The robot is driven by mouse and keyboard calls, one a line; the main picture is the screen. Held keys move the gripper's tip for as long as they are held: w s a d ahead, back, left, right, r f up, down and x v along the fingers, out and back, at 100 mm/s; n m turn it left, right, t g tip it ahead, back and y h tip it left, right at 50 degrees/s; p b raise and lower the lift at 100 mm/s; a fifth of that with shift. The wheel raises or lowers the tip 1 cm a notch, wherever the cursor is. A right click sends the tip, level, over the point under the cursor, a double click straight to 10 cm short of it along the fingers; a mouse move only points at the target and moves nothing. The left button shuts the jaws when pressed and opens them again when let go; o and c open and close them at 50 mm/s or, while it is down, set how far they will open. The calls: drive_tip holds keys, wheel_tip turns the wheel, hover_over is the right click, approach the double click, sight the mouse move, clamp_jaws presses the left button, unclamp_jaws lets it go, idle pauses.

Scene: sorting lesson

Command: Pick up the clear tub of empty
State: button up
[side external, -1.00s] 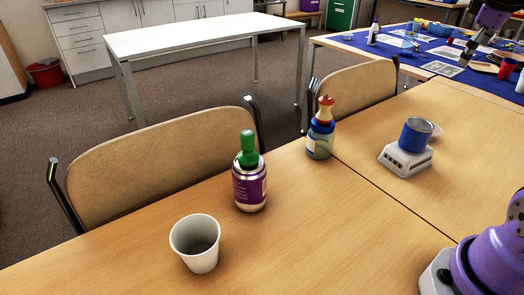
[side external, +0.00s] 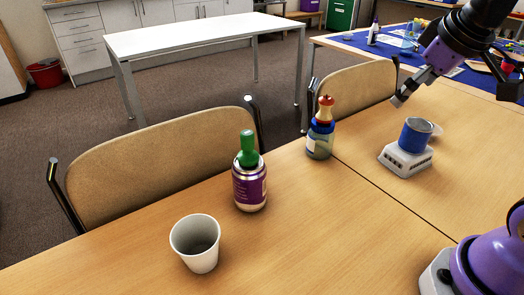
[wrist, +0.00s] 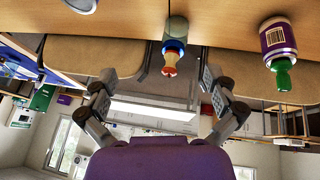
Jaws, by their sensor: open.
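A clear tub with a blue lid (side external: 319,146) stands upright on the wooden table near its far edge. A red and cream piece shaped like an apple core (side external: 325,108) stands on the lid. In the wrist view, which looks upside down, the tub (wrist: 176,28) hangs from the top centre, with the red and cream piece (wrist: 170,62) below it. My gripper (side external: 404,95) is above the table, to the right of the tub and apart from it. In the wrist view its two fingers (wrist: 154,75) are spread wide with nothing gripped. The tub's contents cannot be made out.
A purple can (side external: 249,188) topped by a green piece (side external: 248,148) stands left of the tub. A white cup (side external: 196,243) is at the front left. A blue cylinder (side external: 416,136) sits on a white scale (side external: 405,161) at right. Chairs line the far edge.

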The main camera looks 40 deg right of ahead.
drive_tip(key=s+a+f+y, duration=0.2)
drive_tip(key=s+a+f, duration=0.1)
drive_tip(key=a+f, duration=0.2)
drive_tip(key=shift+a+f+t, duration=0.2)
drive_tip(key=shift+a+t, duration=0.1)
drive_tip(key=shift+a, duration=0.95)
drive_tip(key=shift+s, duration=0.1)
